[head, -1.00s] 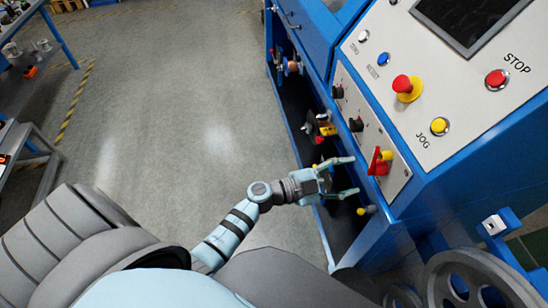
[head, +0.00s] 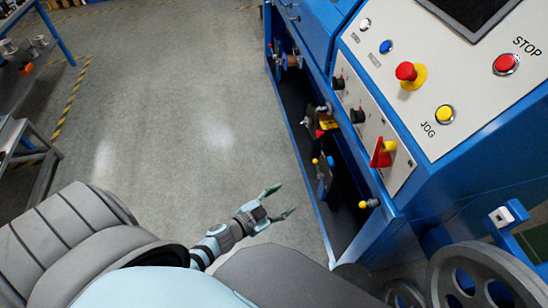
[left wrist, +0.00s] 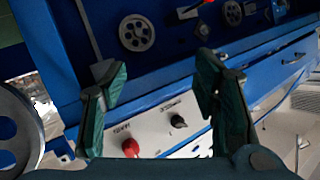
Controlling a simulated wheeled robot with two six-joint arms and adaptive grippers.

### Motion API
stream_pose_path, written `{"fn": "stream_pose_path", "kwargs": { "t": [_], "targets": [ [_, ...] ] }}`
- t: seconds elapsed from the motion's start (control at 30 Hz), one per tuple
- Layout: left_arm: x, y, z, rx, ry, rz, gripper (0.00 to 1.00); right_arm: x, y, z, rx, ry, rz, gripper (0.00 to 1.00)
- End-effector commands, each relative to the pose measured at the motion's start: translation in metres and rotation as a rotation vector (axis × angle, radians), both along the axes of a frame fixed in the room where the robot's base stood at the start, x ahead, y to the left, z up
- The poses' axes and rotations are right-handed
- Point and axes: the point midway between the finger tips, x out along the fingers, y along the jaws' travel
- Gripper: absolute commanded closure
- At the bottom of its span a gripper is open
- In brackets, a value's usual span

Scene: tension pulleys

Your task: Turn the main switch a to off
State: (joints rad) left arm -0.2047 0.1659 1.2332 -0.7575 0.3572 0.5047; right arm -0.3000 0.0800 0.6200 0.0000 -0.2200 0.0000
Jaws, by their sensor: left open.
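The switch with a red handle and yellow part (head: 380,154) sits on the light lower panel (head: 401,173) of the blue machine. I take it as main switch a; its label cannot be read in the head view. In the left wrist view a red knob (left wrist: 130,147) and a black knob (left wrist: 178,121) show on a light panel, between and below the fingers. My left gripper (head: 287,198) is open and empty, left of the machine and apart from the switch. Its spread fingers also show in the left wrist view (left wrist: 158,78). My right gripper is not in view.
The upper panel carries a red mushroom button (head: 406,71), a STOP button (head: 506,64) and a yellow JOG button (head: 444,114). Black knobs (head: 358,116) sit beside the switch. A yellow-tipped lever (head: 370,203) sticks out below. The floor (head: 190,120) left of the machine is clear.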

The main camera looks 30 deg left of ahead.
Motion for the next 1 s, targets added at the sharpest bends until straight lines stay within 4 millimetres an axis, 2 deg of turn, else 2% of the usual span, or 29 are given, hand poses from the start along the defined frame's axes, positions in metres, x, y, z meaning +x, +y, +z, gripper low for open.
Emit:
{"fn": "stream_pose_path", "kwargs": {
  "t": [0.1,0.2,0.47,0.57,0.63,0.67,0.77,0.8,0.83,0.9,1.0],
  "targets": [
    [-0.008,0.006,-0.019,-0.001,0.045,0.036,0.45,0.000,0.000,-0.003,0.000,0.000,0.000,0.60],
    [-0.012,0.010,-0.027,-0.001,0.066,0.054,0.45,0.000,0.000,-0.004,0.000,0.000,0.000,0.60],
    [-0.013,0.010,-0.028,0.000,0.072,0.058,0.45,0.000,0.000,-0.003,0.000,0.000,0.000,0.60],
    [-0.021,0.014,-0.033,-0.002,0.106,0.081,0.59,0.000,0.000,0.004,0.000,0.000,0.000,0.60],
    [-0.050,0.028,-0.051,-0.001,0.231,0.162,0.71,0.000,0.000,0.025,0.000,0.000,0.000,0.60],
    [-0.072,0.035,-0.062,0.001,0.313,0.209,0.75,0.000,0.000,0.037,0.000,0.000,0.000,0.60],
    [-0.175,0.051,-0.102,0.013,0.652,0.363,0.91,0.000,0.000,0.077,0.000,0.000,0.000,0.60],
    [-0.219,0.052,-0.113,0.016,0.782,0.406,0.98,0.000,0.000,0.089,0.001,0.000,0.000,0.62],
    [-0.249,0.051,-0.118,0.016,0.871,0.432,1.00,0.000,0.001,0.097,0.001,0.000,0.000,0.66],
    [-0.308,0.046,-0.124,0.015,1.036,0.470,1.00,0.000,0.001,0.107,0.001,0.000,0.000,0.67],
    [-0.349,0.040,-0.129,0.007,1.152,0.492,1.00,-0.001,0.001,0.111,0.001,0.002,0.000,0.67]
  ]
}}
